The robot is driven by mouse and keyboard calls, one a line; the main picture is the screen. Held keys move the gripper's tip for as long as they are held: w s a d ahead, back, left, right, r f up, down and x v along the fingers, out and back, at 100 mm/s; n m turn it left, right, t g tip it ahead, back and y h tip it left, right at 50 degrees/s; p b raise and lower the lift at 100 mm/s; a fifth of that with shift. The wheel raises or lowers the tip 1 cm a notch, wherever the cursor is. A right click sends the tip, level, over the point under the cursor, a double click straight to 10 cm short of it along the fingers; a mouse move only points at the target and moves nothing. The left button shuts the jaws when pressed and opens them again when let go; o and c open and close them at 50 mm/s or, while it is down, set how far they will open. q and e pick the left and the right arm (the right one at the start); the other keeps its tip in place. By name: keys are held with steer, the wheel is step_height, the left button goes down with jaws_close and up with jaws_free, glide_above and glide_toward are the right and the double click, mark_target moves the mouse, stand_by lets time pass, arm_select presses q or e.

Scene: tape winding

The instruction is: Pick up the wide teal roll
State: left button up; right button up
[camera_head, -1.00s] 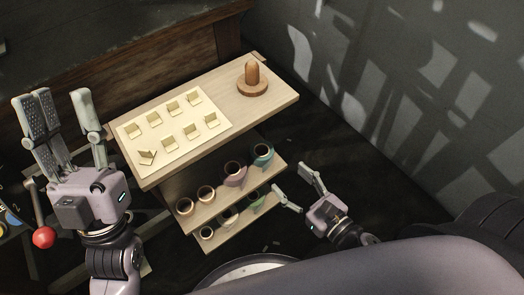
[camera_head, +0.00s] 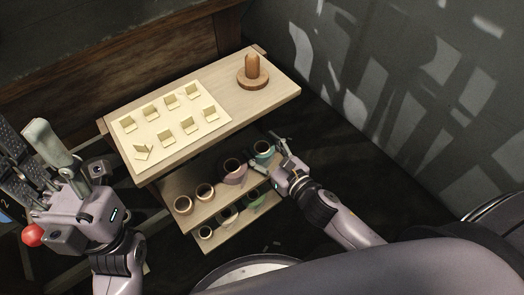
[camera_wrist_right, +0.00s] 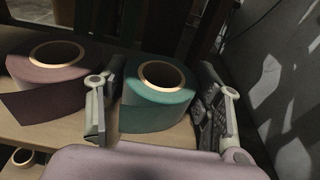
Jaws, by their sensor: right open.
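The wide teal roll (camera_head: 263,147) stands at the right end of the upper shelf under the table top, its hole facing up. It fills the middle of the right wrist view (camera_wrist_right: 152,117), with a loose flap at its front. My right gripper (camera_head: 270,155) is open at the roll, one finger on each side. In the right wrist view the left finger is between the teal roll and a mauve roll (camera_wrist_right: 45,80); contact is unclear. My left gripper (camera_head: 22,130) is open and empty at the left, partly cut off by the frame.
Two brown rolls (camera_head: 194,198) share the upper shelf. Smaller rolls, one green (camera_head: 252,198), stand on the lower shelf (camera_head: 214,245). The table top (camera_head: 225,85) above carries a pale board (camera_head: 178,128) with several folded pieces and a wooden post (camera_head: 252,72). A grey wall rises at right.

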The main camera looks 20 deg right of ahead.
steer(key=shift+w, duration=0.1)
steer(key=c, duration=0.8)
steer(key=shift+c, duration=0.2)
steer(key=shift+r, duration=0.15)
